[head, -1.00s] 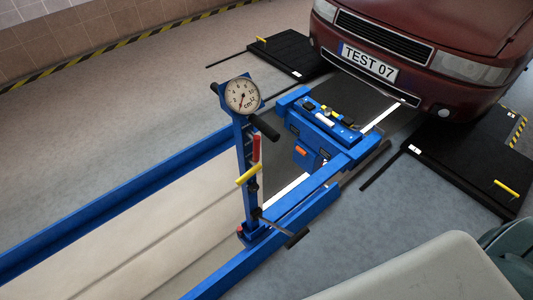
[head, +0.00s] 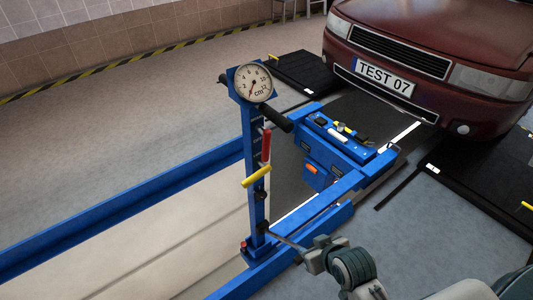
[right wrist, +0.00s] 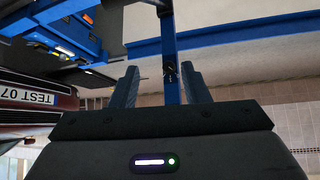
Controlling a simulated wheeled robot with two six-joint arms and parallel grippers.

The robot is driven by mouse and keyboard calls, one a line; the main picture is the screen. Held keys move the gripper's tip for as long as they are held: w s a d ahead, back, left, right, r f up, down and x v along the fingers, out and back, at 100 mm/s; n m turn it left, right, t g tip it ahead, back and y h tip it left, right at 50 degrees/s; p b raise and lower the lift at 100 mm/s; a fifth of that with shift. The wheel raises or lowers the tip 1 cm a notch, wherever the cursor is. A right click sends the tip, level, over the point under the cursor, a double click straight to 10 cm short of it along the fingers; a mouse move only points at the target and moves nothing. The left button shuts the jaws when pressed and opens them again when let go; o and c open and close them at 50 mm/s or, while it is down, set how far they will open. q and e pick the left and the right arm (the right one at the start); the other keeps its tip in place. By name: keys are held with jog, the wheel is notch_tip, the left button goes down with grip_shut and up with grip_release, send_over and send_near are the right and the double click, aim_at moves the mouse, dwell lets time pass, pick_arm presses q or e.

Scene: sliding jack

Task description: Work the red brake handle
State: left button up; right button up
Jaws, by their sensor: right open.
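The red brake handle (head: 266,146) is a short upright grip on the blue column (head: 247,130) of the jack, below the round dial gauge (head: 253,83). A yellow handle (head: 257,177) sits just below it. My right gripper (head: 318,252) is low and to the right of the column's foot, apart from the red handle. In the right wrist view my right gripper (right wrist: 160,88) is open and empty, with the blue column (right wrist: 168,35) and a black knob (right wrist: 170,70) showing between its fingers. I cannot make out the red handle there. My left gripper is not in view.
A black handlebar (head: 275,120) juts out beside the gauge. Blue rails (head: 120,209) run along the pit. A blue jack carriage (head: 340,140) and a dark red car (head: 430,60) stand behind.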

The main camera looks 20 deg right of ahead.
jog(key=w+a+r+t+y, duration=0.1)
jog(key=w+a+r+t, duration=0.1)
jog(key=w+r+t, duration=0.5)
jog(key=t, duration=0.3)
send_near(268, 148)
jog(key=w, duration=0.1)
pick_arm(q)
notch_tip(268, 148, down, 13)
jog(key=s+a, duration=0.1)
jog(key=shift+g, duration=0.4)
pick_arm(e)
jog(key=shift+m, duration=0.4)
jog(key=w, duration=0.7)
jog(key=w+a, duration=0.1)
jog(key=w, duration=0.2)
jog(key=shift+w+a+r, duration=0.1)
jog(key=shift+w, duration=0.05)
jog(key=shift+c, duration=0.4)
grip_shut()
